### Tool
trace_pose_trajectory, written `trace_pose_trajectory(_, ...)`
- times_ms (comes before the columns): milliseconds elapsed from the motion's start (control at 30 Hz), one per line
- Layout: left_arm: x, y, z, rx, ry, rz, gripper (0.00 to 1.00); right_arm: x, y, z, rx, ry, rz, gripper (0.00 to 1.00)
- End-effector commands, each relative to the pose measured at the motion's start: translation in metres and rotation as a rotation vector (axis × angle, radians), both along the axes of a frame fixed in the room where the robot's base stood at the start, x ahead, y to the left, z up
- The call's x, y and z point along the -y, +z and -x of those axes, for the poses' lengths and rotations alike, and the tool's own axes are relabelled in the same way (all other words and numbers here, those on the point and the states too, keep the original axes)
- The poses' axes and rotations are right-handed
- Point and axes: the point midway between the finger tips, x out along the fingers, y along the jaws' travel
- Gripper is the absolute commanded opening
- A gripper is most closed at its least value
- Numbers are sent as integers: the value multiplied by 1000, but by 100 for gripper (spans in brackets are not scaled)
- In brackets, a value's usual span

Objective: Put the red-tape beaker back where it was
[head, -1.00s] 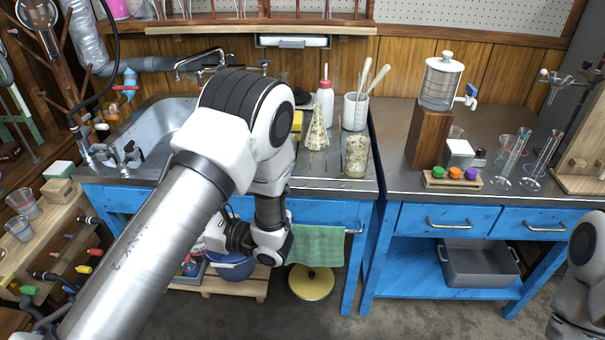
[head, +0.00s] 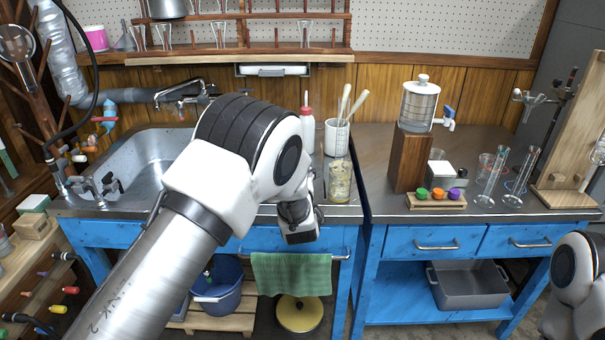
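My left gripper (head: 300,228) hangs at the front edge of the left counter, left of the stained beaker. Its fingers are too hidden and dark to tell whether they are open or hold anything. My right arm shows at the right edge, its gripper out of view.
A sink (head: 150,165) is at the left. A crock with tools (head: 337,138) stands behind the stained beaker. A drum with a tap (head: 419,105) stands on a wooden block (head: 409,160). A stopper rack (head: 436,201) is in front. The right counter's front left part is clear.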

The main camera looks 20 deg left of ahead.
Motion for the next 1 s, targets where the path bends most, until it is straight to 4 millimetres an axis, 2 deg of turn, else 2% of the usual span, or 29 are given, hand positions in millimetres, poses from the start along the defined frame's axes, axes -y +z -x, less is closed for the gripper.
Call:
trace_pose_trajectory(200,-1,-5,-48,3,2,2,11,0,-1,0,0,0,0,43)
trace_pose_trajectory(333,-1,-7,-68,1,2,2,11,0,-1,0,0,0,0,43)
trace_pose_trajectory(433,-1,-14,-72,-1,2,-1,11,0,-2,0,0,0,0,43)
trace_pose_trajectory(600,-1,-41,-72,-2,2,0,10,0,-3,0,0,0,0,43)
trace_pose_trajectory(967,-1,-46,-71,0,2,0,10,0,-8,0,0,0,0,43)
trace_pose_trajectory(1000,-1,-46,-71,0,2,0,63,0,-8,0,0,0,0,43)
